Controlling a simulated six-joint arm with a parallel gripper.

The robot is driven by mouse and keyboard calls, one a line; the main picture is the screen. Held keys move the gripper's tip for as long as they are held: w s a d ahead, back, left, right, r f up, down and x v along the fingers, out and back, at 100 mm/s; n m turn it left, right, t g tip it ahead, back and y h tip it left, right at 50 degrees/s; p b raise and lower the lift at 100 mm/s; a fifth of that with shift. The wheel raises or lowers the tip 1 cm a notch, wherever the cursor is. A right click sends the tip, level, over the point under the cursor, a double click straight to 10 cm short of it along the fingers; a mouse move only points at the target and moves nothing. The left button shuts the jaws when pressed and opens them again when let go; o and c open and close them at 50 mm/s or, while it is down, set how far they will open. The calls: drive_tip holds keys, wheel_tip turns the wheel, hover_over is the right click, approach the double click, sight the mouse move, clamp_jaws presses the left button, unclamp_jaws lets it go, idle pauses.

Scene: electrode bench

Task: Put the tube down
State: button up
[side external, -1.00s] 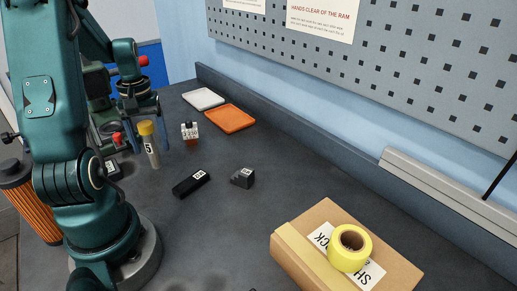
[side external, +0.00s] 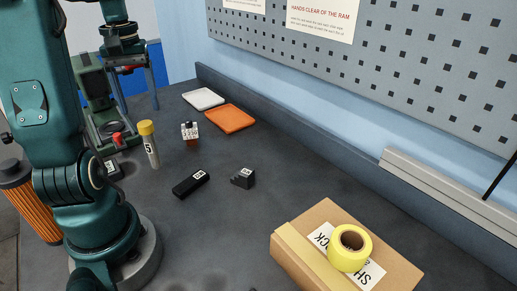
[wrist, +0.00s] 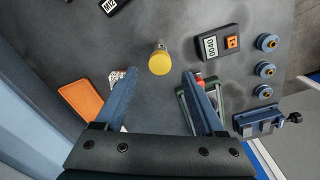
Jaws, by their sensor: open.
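The tube (side external: 148,150) is clear with a yellow cap and a label. It stands upright on the dark bench, left of centre in the side view. In the wrist view its yellow cap (wrist: 160,63) shows from above, just beyond the fingertips. My gripper (side external: 134,100) is raised above the tube and apart from it. In the wrist view my gripper (wrist: 157,76) has its two blue fingers wide apart with nothing between them.
A green press frame (side external: 100,100) stands close left of the tube. A cardboard box (side external: 290,255) sits in front.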

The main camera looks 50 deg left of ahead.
drive_tip(key=shift+d+r, duration=0.1)
drive_tip(key=shift+r, duration=0.5)
drive_tip(key=d+f+m+t, duration=0.1)
drive_tip(key=d+m+t, duration=0.4)
drive_tip(key=d+m, duration=0.7)
drive_tip(key=w+d, duration=0.1)
drive_tip(key=d, duration=1.2)
drive_tip(key=shift+f+m+t, duration=0.15)
drive_tip(key=shift+m+t, duration=0.15)
drive_tip(key=shift+m, duration=0.1)
